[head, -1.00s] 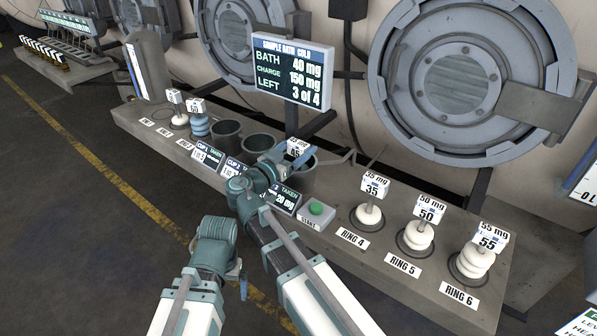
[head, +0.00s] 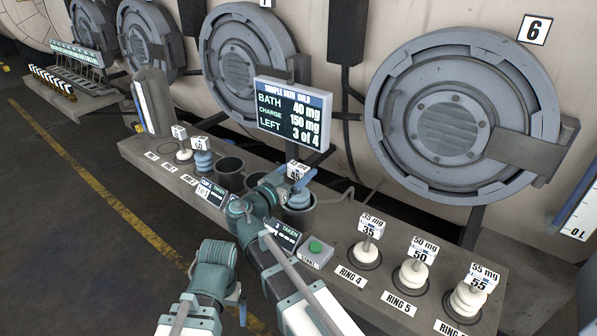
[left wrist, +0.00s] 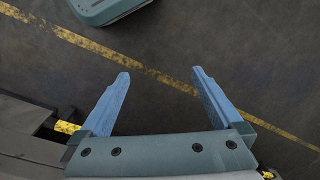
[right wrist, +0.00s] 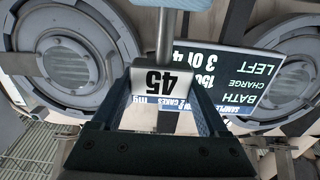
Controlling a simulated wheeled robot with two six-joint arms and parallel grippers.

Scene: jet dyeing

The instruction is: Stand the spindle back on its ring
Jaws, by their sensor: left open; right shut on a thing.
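The spindle (head: 299,196) carries blue discs and a white tag reading 45. My right gripper (head: 283,179) is shut on its tag end in the head view. The discs hang upright at the mouth of the right-hand cup (head: 298,217), their upper part above the rim. In the right wrist view the 45 tag (right wrist: 165,82) sits between the fingers, with the rod running away from it. My left gripper (head: 243,312) is low at the front, open and empty; the left wrist view shows its spread fingers (left wrist: 160,90) over the floor. Which ring is bare I cannot tell.
Ring 4 (head: 366,258), ring 5 and ring 6 hold white-disc spindles. Two more spindles (head: 203,158) stand at the left end, beside two cups (head: 230,171). A display (head: 293,113) stands close behind my right gripper. A start button (head: 315,247) lies in front.

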